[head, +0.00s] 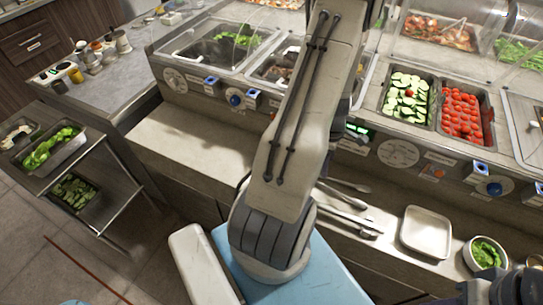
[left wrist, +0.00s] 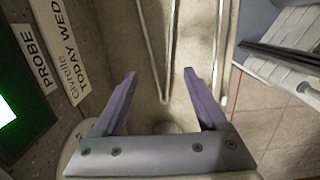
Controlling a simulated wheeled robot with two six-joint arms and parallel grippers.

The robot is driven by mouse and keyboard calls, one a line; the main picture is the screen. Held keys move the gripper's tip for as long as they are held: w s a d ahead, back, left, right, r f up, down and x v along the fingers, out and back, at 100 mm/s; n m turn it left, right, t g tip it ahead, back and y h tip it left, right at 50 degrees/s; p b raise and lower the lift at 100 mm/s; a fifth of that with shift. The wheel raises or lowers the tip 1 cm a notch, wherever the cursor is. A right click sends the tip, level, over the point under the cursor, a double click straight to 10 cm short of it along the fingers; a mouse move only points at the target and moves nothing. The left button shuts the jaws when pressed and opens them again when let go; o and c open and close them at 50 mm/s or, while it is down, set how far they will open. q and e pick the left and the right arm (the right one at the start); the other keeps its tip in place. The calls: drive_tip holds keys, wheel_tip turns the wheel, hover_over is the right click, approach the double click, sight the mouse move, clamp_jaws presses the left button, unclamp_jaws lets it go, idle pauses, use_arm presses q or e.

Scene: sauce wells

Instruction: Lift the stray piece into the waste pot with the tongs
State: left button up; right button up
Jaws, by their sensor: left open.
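A small red piece (head: 409,93), looking like a tomato, lies on the sliced cucumber in its well (head: 396,105), beside the tomato well. Several long metal utensils (head: 345,205) lie on the front ledge; I cannot tell for sure which are the tongs. My left gripper (left wrist: 160,71) is open in the left wrist view, its purple fingers apart and nothing gripped. Thin metal rods (left wrist: 152,50), perhaps the tongs, run down to between the fingers. In the head view my left arm hides that gripper. I cannot make out the waste pot for certain.
A white square tray (head: 426,232) and a bowl of greens (head: 486,254) stand on the ledge at right. The ledge (head: 190,140) left of my arm is clear. A steel cart (head: 110,160) with green-filled pans stands at left. Clear guards (head: 440,40) rise behind the wells.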

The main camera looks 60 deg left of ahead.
use_arm(q)
drive_tip(key=shift+f, duration=0.15)
drive_tip(key=f+b, duration=0.7)
drive_tip(key=shift+w+d+f, duration=0.2)
drive_tip(key=shift+d+f, duration=0.15)
drive_tip(key=shift+d, duration=0.05)
drive_tip(key=shift+f+b, duration=0.5)
drive_tip(key=c, duration=0.7)
drive_tip(key=shift+r, duration=0.1)
wheel_tip(320, 180, up, 12)
drive_tip(key=p, duration=1.2)
